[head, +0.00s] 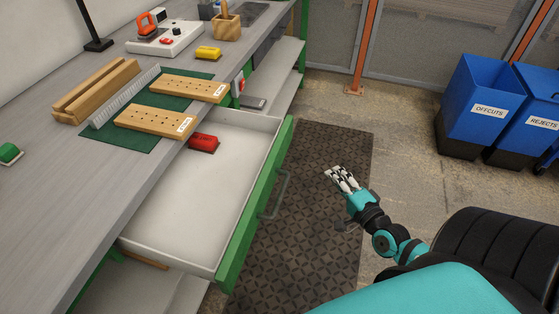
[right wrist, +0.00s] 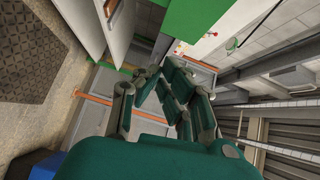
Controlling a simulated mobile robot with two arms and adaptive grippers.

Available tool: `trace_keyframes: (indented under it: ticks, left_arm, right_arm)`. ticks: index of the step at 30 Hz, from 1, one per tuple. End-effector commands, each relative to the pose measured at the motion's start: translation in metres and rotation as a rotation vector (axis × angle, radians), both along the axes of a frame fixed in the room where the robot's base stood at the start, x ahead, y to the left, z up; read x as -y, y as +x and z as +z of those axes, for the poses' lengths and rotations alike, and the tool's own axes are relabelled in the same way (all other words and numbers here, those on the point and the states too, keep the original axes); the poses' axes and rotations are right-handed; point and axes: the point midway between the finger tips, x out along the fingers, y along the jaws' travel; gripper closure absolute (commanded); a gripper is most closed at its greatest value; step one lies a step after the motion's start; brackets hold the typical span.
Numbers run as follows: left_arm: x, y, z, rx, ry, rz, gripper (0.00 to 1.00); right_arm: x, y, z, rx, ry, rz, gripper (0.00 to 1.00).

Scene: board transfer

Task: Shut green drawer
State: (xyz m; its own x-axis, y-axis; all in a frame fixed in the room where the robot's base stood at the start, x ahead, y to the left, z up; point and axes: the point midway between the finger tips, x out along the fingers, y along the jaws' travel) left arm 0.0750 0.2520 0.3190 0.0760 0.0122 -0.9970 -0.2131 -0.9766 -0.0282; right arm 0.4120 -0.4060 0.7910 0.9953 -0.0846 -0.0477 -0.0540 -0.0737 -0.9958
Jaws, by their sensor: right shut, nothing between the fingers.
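The green drawer (head: 255,205) stands pulled out from the workbench, with a white inside, a green front and a grey bar handle (head: 276,195). A red block (head: 203,143) lies inside near its back. My right gripper (head: 340,178) is shut and empty. In the head view it appears to the right of the handle and apart from it, over the dark mat. Its fingers also show in the right wrist view (right wrist: 163,92). My left gripper is not in view.
The workbench (head: 60,215) carries wooden boards (head: 155,121) on a green mat, a yellow block (head: 208,53) and a white device (head: 165,38). A dark floor mat (head: 310,245) lies clear beside the drawer. Blue bins (head: 480,105) stand at the right.

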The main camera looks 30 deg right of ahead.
Motion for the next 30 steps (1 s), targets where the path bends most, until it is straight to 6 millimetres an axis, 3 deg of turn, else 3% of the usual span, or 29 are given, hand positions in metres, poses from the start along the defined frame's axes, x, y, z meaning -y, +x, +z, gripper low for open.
trace_keyframes:
  ticks: [3,8,12,22,30]
  left_arm:
    - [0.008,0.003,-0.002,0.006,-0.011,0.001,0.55]
    - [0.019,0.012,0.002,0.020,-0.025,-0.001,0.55]
    - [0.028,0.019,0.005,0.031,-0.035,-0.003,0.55]
    - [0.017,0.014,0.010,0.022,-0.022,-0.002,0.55]
    - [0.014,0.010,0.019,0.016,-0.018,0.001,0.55]
  right_arm:
    - [-0.002,0.004,0.022,0.052,0.065,0.004,1.00]
    - [-0.001,0.018,0.026,0.061,0.074,0.004,1.00]
    - [0.001,0.043,0.027,0.061,0.071,0.004,1.00]
    - [0.005,0.109,0.026,0.059,0.072,0.003,1.00]
    - [-0.018,0.131,0.025,0.056,0.072,0.004,1.00]
